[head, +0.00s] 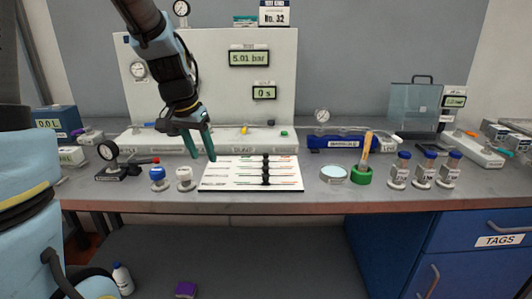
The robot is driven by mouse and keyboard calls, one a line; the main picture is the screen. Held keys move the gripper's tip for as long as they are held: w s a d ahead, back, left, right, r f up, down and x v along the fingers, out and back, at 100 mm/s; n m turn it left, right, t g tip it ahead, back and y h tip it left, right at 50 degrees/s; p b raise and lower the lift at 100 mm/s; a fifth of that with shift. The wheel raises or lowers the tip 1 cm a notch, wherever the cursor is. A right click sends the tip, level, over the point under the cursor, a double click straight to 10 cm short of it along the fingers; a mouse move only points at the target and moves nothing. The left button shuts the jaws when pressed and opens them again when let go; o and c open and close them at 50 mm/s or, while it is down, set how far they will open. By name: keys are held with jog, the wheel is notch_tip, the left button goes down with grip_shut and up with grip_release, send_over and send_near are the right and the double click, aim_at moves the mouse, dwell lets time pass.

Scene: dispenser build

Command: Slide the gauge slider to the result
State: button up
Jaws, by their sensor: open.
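A white gauge board (225,174) lies on the bench, with several horizontal scale lines. Black sliders (266,169) sit in a column right of its middle, one per line; the scale marks are too small to read. My gripper (203,146) hangs above the board's back left corner, fingers pointing down. It is open and empty, and apart from the sliders. A display (249,58) on the panel behind reads 5.01 bar, and a smaller display (264,93) reads 0 s.
Blue and white knobs (158,178) stand left of the board, near a dial gauge (109,151). Right are a round dish (334,174), a green holder (362,176) and several capped vials (399,171). A white dispenser base (225,141) runs behind. The bench front edge (330,206) is clear.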

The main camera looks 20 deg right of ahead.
aim_at(265, 161)
jog(key=d+r+m+h, duration=0.1)
jog(key=d+r+m, duration=0.15)
jog(key=d, duration=0.45)
jog(key=d+r+m+h, duration=0.1)
jog(key=d+m, duration=0.2)
jog(key=d, duration=0.4)
jog(key=shift+n, duration=0.25)
jog(key=p+x, duration=0.2)
jog(key=x, duration=0.7)
jog(key=shift+a+f, duration=0.1)
jog(key=shift+a, duration=0.05)
jog(key=shift+w+f, duration=0.1)
jog(key=shift+f, duration=0.4)
grip_shut()
